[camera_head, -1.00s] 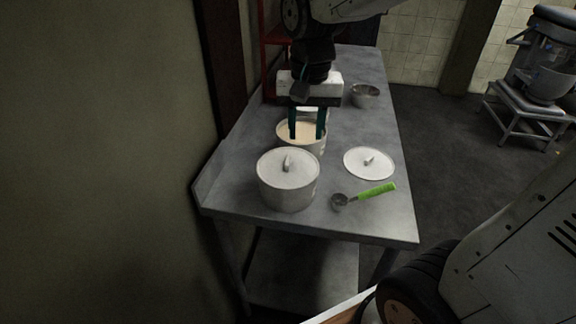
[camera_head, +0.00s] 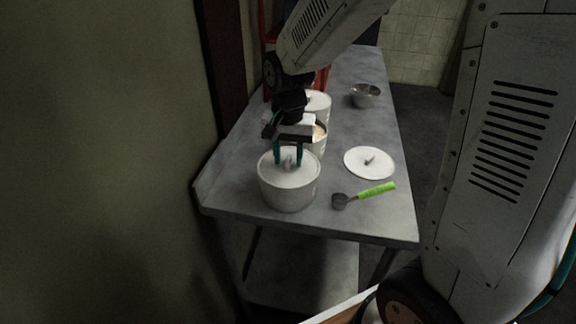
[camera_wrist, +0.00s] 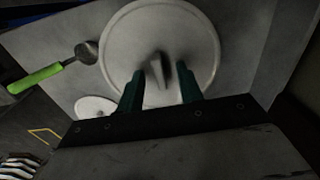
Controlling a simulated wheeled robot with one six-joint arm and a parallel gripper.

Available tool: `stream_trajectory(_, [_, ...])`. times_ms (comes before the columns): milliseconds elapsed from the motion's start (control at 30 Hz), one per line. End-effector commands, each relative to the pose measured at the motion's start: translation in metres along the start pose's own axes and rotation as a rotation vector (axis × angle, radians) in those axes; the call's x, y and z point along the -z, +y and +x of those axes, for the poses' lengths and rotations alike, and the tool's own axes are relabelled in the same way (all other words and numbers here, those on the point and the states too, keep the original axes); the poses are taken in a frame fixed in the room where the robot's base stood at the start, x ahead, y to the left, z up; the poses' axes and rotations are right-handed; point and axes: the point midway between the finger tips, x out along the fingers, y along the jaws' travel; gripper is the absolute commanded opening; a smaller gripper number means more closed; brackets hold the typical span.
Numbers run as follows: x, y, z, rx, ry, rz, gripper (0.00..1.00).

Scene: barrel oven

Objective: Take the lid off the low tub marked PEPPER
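A low white tub (camera_head: 289,195) with its lid (camera_head: 308,171) on stands at the near end of the steel table. I cannot read any marking on it. My gripper (camera_head: 288,163) is over this lid, fingers pointing down. In the wrist view the round lid (camera_wrist: 190,30) has a raised handle (camera_wrist: 157,72) in its middle. The two teal fingers of my gripper (camera_wrist: 160,90) are apart, one to each side of the handle, with gaps visible. I cannot tell whether the fingertips reach down to the lid's surface.
A loose white lid (camera_head: 357,164) lies on the table (camera_head: 345,225) to the right. A scoop with a green handle (camera_head: 376,188) lies in front of it. Behind my gripper are an open tub (camera_head: 319,140) with pale contents and another white tub (camera_head: 321,103). A metal bowl (camera_head: 365,96) stands farther back.

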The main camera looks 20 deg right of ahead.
Motion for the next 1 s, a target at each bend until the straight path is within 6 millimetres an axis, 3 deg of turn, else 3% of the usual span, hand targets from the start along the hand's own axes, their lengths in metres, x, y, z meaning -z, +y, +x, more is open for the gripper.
stream_trajectory(233, [0.000,0.000,0.001,0.000,0.001,0.000,0.34])
stream_trajectory(367, [0.000,0.000,0.001,0.000,0.001,0.000,0.00])
stream_trajectory(767, [0.000,0.000,-0.001,0.001,0.001,0.000,0.00])
stream_trajectory(1000, [0.001,0.000,-0.021,0.003,0.003,0.000,0.00])
